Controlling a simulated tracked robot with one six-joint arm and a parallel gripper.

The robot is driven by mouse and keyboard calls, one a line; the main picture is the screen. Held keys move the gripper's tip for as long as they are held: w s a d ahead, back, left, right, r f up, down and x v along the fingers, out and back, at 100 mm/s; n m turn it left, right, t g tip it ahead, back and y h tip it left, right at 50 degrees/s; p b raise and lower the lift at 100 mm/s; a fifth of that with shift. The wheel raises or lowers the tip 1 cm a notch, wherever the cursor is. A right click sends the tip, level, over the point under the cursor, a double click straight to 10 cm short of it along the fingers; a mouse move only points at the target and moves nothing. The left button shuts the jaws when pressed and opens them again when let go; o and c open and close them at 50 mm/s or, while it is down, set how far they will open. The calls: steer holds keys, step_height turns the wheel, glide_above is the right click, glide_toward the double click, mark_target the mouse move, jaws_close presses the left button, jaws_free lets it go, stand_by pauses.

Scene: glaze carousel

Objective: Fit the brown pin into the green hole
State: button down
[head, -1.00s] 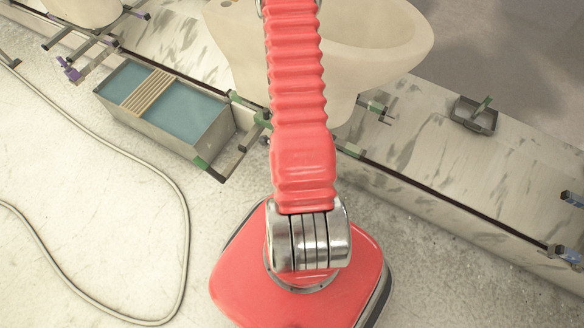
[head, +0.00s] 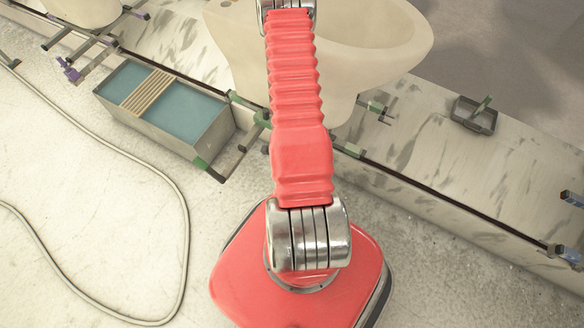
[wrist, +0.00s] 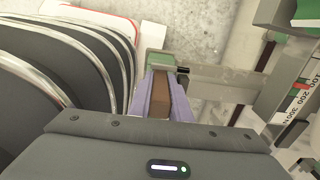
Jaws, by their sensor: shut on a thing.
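In the wrist view my gripper (wrist: 162,76) has its two pale purple fingers closed on the brown pin (wrist: 161,97), which lies between them. A green block (wrist: 156,62) on a metal bar sits right past the fingertips, in line with the pin. The pin's far end is close to the block or at it; I cannot tell whether it touches or enters. The green hole itself is hidden from this angle. In the head view my gripper and the pin are out of sight; several green-marked fittings, such as one green sleeve (head: 203,160), show along the bench edge.
In the wrist view a gauge with a printed scale (wrist: 299,103) stands at the right. In the head view a cream toilet bowl (head: 345,50) stands behind my arm. A blue-filled trough (head: 215,135) is at left, a small grey tray (head: 474,116) at right. A hose (head: 150,165) lies on the floor.

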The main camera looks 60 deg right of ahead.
steer(key=shift+f, duration=1.15)
steer(key=shift+f, duration=0.15)
steer(key=c, duration=1.9)
jaws_free()
steer(key=shift+r, duration=0.2)
steer(key=shift+r, duration=5.95)
